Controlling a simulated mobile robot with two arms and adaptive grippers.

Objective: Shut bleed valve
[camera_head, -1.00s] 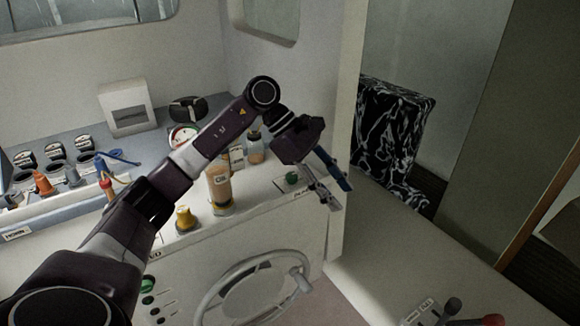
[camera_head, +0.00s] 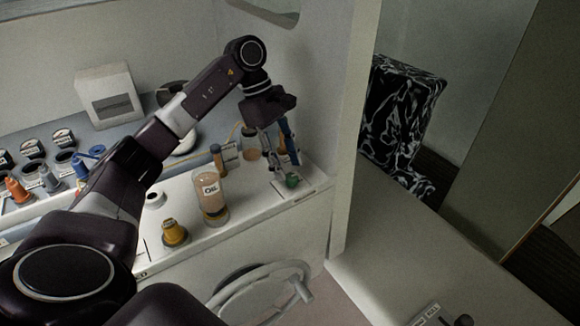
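A small green knob (camera_head: 291,180), which I take to be the bleed valve, sits on a pale plate at the right end of the white console (camera_head: 245,208). My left gripper (camera_head: 283,167) points down just above and behind the knob. Its two fingers are apart with nothing visible between them. I cannot tell whether a finger touches the knob. The label at the plate is too small to read. My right gripper is not in view.
An oil bottle (camera_head: 211,196) and a yellow knob (camera_head: 174,233) stand on the console left of the green knob. A steering wheel (camera_head: 262,292) is on the front below. A wall edge (camera_head: 357,130) rises close on the right. A grey bench (camera_head: 430,255) lies beyond.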

